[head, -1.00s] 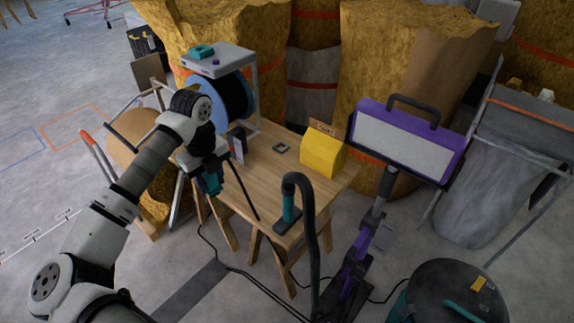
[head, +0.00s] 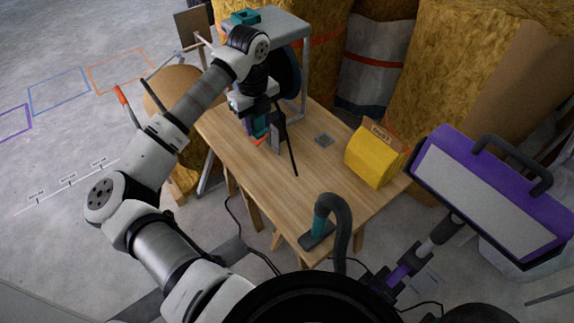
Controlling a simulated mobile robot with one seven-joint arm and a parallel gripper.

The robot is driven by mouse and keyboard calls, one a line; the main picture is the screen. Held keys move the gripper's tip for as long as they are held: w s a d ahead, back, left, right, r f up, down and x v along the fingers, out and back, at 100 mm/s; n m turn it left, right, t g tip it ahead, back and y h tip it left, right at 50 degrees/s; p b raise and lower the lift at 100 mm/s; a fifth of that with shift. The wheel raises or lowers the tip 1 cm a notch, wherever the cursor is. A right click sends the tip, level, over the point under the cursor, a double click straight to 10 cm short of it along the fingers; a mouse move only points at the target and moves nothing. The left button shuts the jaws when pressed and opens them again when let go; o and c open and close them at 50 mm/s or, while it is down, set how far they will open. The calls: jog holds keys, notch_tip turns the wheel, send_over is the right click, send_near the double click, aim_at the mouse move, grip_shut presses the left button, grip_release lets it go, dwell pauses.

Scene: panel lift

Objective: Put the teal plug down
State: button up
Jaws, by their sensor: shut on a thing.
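My gripper (head: 252,113) is above the left part of the wooden workbench (head: 255,180), in front of the cable reel. It is shut on the teal plug (head: 260,126), a small teal piece seen just below it. My wrist hides part of the plug. I cannot tell whether the plug touches the bench top. A thin black cable or rod (head: 290,155) slants down over the bench just right of it.
A dark upright box (head: 278,133) stands close right of the plug. The bench middle is clear.

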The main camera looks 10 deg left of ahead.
notch_tip(320, 180, down, 19)
jog(key=shift+f+p, duration=0.2)
jog(key=shift+p, duration=1)
jog(key=shift+f, duration=0.15)
jog(key=o, duration=1.3)
notch_tip(320, 180, up, 12)
jog(key=shift+r+b, duration=0.2)
jog(key=shift+b, duration=0.85)
